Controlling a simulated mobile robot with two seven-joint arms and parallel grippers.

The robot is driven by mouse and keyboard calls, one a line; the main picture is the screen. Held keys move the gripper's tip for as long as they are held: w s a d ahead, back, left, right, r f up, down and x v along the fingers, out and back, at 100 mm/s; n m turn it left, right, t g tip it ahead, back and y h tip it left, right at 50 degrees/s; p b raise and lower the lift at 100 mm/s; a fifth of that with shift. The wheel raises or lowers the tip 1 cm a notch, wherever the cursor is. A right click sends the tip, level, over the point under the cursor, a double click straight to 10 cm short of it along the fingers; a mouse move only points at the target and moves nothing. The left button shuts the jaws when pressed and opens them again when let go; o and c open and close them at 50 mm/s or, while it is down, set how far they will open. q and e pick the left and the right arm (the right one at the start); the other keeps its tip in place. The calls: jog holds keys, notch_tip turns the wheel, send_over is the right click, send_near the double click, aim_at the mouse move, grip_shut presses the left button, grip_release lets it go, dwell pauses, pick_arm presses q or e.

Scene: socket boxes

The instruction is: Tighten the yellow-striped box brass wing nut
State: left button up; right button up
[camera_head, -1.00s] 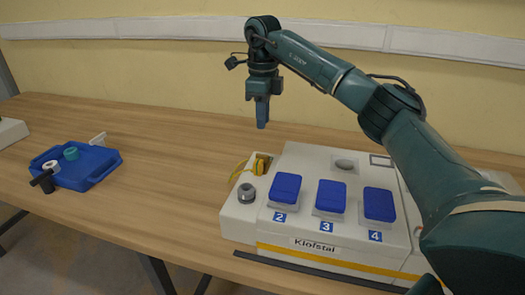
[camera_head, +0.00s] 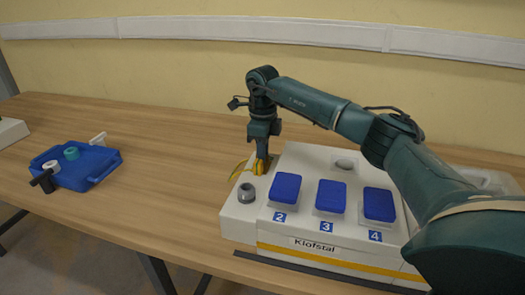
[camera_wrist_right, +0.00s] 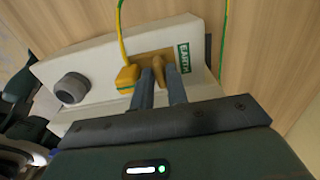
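The white box (camera_head: 240,220) with a yellow stripe along its lower front stands on the table. Its brass wing nut (camera_wrist_right: 158,68) shows in the right wrist view, on a brass plate beside a green EARTH label (camera_wrist_right: 184,57). A yellow lug (camera_wrist_right: 127,77) with a yellow-green wire sits next to it. My right gripper (camera_head: 262,156) points down over that corner of the box. My left gripper is not in view.
The box also carries a grey knob (camera_head: 246,193) and blue covers (camera_head: 331,196) numbered 2, 3 and 4. A blue tray (camera_head: 75,177) with small parts lies at the left. The table between tray and box is clear.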

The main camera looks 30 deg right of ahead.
grip_shut()
